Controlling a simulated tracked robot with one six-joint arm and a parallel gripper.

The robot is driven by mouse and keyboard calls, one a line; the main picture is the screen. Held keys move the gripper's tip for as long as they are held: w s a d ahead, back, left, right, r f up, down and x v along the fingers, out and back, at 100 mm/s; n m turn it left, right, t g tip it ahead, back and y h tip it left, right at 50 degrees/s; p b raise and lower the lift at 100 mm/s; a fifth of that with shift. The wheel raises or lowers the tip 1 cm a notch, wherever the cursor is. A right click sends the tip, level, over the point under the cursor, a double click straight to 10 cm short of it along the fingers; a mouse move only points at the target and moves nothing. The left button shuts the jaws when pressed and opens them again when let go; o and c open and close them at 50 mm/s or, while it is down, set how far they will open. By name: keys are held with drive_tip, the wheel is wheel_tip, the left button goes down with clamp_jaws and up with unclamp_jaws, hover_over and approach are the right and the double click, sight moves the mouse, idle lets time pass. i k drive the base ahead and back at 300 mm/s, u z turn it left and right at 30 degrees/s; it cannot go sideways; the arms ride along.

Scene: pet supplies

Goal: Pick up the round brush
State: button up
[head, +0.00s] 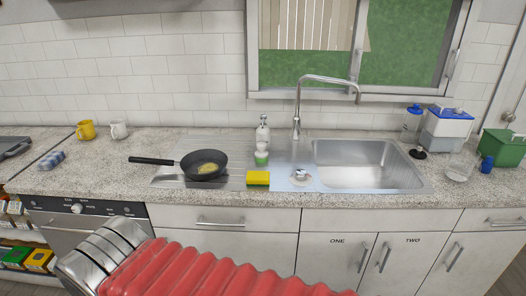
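A small round brush (261,154), with a white knob above a green lower part, appears to stand on the counter in front of the soap dispenser, left of the sink. Its bristles are too small to make out. A red ribbed sleeve (205,272) and silver segments of my arm cross the bottom of the head view, well in front of the brush. No gripper fingers show, so I cannot see whether the gripper is open or shut.
A yellow sponge (258,178) lies just in front of the brush. The tall faucet (297,112) rises beside the steel sink (365,174).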

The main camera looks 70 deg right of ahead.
sight(261, 155)
drive_tip(key=z, duration=0.3)
drive_tip(key=i, duration=0.6)
drive_tip(key=z, duration=0.95)
drive_tip(key=i, duration=0.7)
drive_tip(key=z, duration=0.45)
